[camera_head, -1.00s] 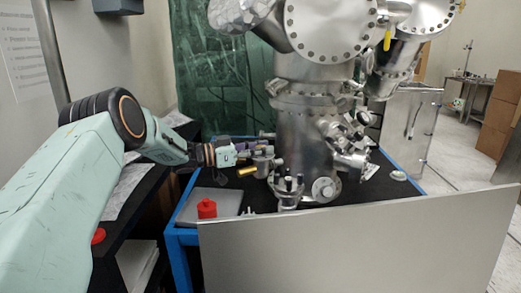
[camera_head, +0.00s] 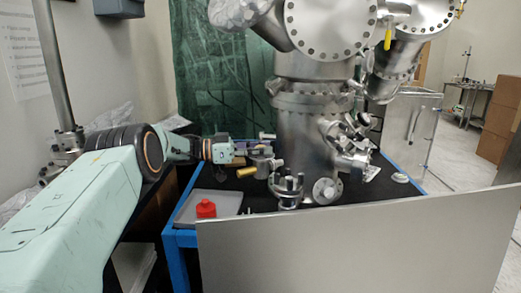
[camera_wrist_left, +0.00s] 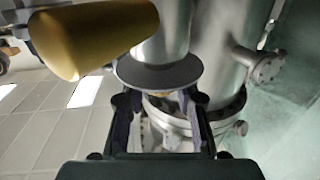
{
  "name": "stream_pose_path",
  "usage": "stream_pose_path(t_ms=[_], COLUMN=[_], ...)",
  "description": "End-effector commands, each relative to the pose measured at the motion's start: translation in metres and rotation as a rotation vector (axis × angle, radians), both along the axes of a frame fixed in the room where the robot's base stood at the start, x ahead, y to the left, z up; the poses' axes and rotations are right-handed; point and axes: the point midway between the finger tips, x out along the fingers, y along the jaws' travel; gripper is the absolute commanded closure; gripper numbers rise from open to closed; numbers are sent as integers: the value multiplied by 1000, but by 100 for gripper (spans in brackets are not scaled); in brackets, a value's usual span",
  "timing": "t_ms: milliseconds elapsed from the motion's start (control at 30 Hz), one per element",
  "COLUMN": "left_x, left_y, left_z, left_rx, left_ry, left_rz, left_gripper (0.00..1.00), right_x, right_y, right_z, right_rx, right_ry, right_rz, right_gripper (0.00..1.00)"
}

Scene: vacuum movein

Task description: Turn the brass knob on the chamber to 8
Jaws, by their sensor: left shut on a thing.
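The steel chamber (camera_head: 307,130) stands upright on the table. A brass cylinder (camera_head: 247,172) sticks out to the left from its side fittings; it looms large at the upper left of the wrist view (camera_wrist_left: 95,35). My left gripper (camera_head: 242,155) is at these fittings, just above and left of the brass cylinder. In the wrist view its fingers (camera_wrist_left: 160,105) stand apart at the edge of a grey disc-shaped part (camera_wrist_left: 158,76), with a small yellowish bit between them. The gripper is shut on this part, its contact partly hidden. No numbers are readable. My right gripper is out of view.
A red object (camera_head: 206,209) lies on a grey tray (camera_head: 226,198) at the table's left. A large pale panel (camera_head: 360,245) stands across the front. A dark green curtain (camera_head: 218,70) hangs behind. A metal post (camera_head: 57,70) rises at the left.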

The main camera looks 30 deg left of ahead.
Motion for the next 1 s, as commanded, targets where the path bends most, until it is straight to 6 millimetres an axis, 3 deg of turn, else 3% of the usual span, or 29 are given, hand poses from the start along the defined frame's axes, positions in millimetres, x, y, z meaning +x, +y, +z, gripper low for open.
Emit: stream_pose_path(t_ms=[267,300,567,867,1000], left_x=[-1,-1,0,-1,-9], left_y=[-3,-3,-2,0,11], left_z=[-5,-5,-3,-1,-1], left_rx=[3,3,1,1,-1], left_ry=[11,11,5,2,1], left_rz=[-8,-8,-4,-1,2], left_gripper=[100,68,46,46,46], right_x=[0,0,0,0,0], right_y=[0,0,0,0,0], right_z=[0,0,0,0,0], right_rx=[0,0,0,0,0], right_ry=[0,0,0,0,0], right_rz=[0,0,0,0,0], right_gripper=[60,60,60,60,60])
